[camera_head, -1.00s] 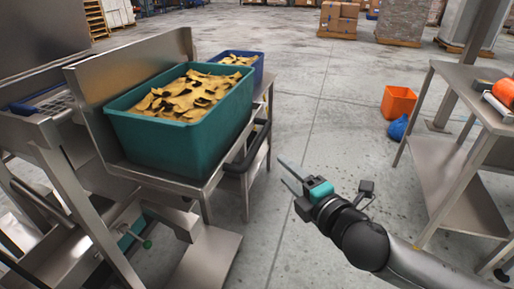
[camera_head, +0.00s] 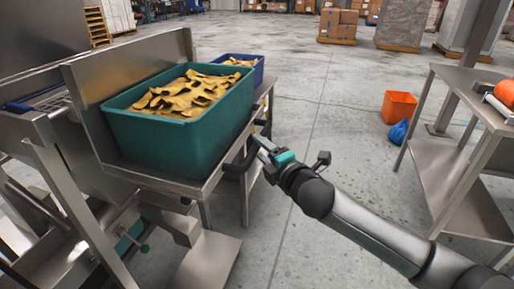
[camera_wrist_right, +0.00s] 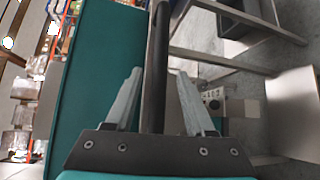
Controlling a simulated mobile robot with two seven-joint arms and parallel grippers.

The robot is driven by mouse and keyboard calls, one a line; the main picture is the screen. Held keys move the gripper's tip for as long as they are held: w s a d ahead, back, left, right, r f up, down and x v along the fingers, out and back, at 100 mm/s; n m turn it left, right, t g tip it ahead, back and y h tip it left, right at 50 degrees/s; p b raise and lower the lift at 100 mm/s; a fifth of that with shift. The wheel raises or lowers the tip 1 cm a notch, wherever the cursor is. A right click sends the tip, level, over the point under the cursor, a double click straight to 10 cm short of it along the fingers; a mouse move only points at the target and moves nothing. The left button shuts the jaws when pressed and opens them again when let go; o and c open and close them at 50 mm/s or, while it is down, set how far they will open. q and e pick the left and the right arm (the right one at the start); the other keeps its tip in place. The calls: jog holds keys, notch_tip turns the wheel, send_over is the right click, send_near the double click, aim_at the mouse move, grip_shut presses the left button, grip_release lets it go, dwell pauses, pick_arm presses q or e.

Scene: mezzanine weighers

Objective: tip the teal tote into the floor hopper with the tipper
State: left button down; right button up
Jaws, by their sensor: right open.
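The teal tote (camera_head: 190,143), heaped with tan, chip-like pieces, sits upright on the tipper's steel platform (camera_head: 172,182). A black bar handle (camera_head: 240,165) runs along the platform's right side. My right gripper (camera_head: 262,143) is at the far end of this handle, just right of the tote. In the right wrist view my right gripper (camera_wrist_right: 160,100) is open, with the black bar (camera_wrist_right: 157,65) between its two fingers. I cannot tell whether either finger touches it. The tote's teal wall (camera_wrist_right: 85,75) is close by at left. I cannot clearly make out the floor hopper. My left gripper is not in view.
A blue tote (camera_head: 238,63) of similar pieces stands behind the teal one. At right is a steel table (camera_head: 455,90) with a lower shelf. An orange bin (camera_head: 397,107) and a blue bag (camera_head: 398,131) are on the floor. The floor between is clear.

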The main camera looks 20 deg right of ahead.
jog(key=shift+b+x, duration=0.3)
jog(key=shift+x, duration=1.2)
grip_shut()
dwell(0.4)
